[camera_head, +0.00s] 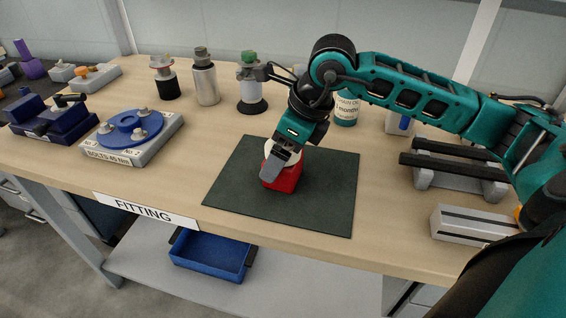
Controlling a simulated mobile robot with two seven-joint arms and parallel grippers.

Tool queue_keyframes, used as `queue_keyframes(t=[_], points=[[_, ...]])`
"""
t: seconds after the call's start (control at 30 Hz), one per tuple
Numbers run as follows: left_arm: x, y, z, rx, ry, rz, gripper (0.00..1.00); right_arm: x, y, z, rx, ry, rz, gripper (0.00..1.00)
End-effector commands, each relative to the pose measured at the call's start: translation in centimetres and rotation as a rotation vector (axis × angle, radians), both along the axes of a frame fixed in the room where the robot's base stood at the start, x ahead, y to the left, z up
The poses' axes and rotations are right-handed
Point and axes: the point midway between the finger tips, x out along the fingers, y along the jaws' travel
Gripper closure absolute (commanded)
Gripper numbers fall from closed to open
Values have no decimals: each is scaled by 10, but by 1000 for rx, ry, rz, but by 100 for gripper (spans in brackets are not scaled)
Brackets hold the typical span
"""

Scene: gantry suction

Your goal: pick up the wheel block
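A red block with a pale round part on top, which looks like the wheel block (284,182), sits on the dark green mat (328,205). My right gripper (277,168) comes down from above, directly over the block, and covers part of it. One grey finger lies in front of the block's left side. The other finger is hidden, so I cannot tell whether the gripper is shut on the block. My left gripper is not in view.
A blue flange fixture (130,128) is at left. A blue bin (212,256) is below.

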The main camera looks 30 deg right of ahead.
Motion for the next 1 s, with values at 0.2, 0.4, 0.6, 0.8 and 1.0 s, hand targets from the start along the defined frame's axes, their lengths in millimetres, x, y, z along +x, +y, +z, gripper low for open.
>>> queue_keyframes(t=[0.2,0.4,0.6,0.8,1.0], points=[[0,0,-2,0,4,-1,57,4,3,-13,0,0,0,0],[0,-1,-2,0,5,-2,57,4,3,-12,-1,-1,0,5],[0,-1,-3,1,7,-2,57,4,3,-12,-1,-1,0,24],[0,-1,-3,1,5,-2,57,4,3,-12,-1,-1,0,43],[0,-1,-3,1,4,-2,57,4,3,-12,-1,-1,0,62]])
